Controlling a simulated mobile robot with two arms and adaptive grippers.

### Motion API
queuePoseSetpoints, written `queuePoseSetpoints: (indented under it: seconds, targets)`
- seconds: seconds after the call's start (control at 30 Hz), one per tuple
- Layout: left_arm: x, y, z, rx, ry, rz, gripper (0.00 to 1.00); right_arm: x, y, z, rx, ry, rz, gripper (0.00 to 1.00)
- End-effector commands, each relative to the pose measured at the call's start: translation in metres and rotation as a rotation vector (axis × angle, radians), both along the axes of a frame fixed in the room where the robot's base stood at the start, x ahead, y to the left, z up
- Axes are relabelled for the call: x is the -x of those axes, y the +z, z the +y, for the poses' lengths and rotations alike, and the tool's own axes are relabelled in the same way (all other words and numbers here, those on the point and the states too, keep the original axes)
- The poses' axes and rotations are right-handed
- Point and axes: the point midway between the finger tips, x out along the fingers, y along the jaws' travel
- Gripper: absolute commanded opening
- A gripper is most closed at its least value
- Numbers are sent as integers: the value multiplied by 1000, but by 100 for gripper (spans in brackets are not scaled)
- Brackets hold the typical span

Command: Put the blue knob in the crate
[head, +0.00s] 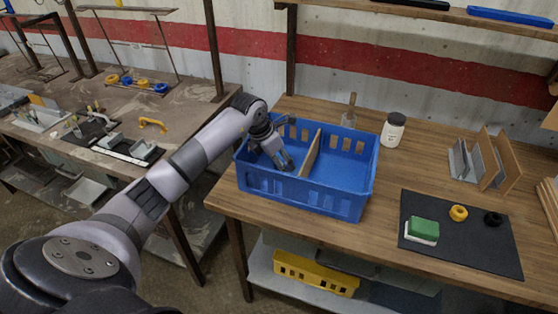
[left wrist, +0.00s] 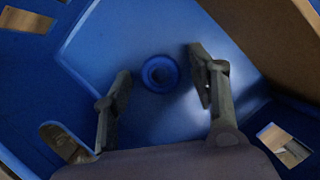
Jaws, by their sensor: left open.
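The blue crate (head: 345,208) stands on the wooden table, split by a wooden divider (head: 311,152). My left gripper (head: 284,163) reaches down into its left compartment. The left wrist view shows the round blue knob (left wrist: 160,73) with a dark centre, against the crate's blue floor (left wrist: 150,120). The knob appears between and beyond the two spread fingers of the gripper (left wrist: 160,63), with visible gaps on both sides. In the head view the knob is hidden by the gripper and crate wall. My right gripper is not in view.
A dark mat (head: 465,255) at the right holds a green and white block (head: 422,229), a yellow knob (head: 459,212) and a black knob (head: 493,218). An upright rack (head: 480,163) holds panels. Table is clear between crate and mat.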

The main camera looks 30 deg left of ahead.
Motion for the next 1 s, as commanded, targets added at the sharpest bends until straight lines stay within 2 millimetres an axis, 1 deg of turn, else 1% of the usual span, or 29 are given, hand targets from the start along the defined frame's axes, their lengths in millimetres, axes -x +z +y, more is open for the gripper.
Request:
queuePoseSetpoints:
  seconds: [0.17,0.4,0.5,0.7,1.0]
  targets:
    - [10,28,6,-5,0,-6,54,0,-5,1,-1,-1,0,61]
    - [29,77,12,-3,1,-5,54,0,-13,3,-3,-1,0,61]
    - [35,92,14,-3,0,-5,54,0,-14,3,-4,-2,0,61]
    - [42,109,16,-1,0,-3,54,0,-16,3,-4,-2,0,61]
    - [43,111,16,-1,0,-1,54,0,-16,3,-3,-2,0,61]
